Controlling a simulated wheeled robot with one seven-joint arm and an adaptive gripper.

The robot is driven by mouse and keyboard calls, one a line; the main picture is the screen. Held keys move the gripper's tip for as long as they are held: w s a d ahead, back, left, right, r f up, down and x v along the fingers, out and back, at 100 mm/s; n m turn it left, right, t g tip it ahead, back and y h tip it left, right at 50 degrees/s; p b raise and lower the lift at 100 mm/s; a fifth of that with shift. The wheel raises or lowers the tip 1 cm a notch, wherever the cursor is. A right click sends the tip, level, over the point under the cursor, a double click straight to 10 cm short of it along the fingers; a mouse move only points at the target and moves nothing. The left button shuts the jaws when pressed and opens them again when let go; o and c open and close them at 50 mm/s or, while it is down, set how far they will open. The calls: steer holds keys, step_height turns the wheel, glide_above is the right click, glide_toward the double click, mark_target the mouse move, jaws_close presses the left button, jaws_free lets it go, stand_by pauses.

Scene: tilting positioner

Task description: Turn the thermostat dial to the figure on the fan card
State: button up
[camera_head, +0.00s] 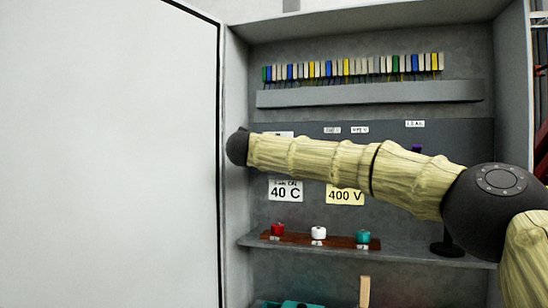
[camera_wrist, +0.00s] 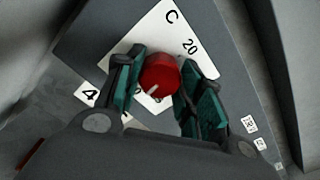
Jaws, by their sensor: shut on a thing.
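A red dial (camera_wrist: 160,72) with a white pointer mark sits on a white scale plate (camera_wrist: 158,24) in the wrist view. The plate shows "C" and "20"; its other figures are partly hidden by my gripper. The pointer aims down and slightly left in that view. My gripper (camera_wrist: 160,82) has one green-padded finger on each side of the dial and is shut on it. In the head view my arm hides the dial. The white fan card (camera_head: 285,190) reads "40 C", with small blurred print above; a card corner with a "4" (camera_wrist: 90,95) shows in the wrist view.
A yellow "400 V" card (camera_head: 345,195) is right of the fan card. Red (camera_head: 277,229), white (camera_head: 318,232) and teal (camera_head: 363,237) knobs stand on a brown strip on the shelf (camera_head: 410,252). The cabinet door (camera_head: 110,150) stands open at left.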

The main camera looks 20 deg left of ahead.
steer(key=shift+f+m+b, duration=0.2)
steer(key=shift+m+b, duration=0.15)
steer(key=shift+m, duration=0.15)
steer(key=o, duration=1)
steer(key=shift+r, duration=0.1)
steer(key=shift+s, duration=0.15)
steer(key=s, duration=1.1)
steer(key=shift+s+a, duration=0.2)
steer(key=shift+s, duration=0.2)
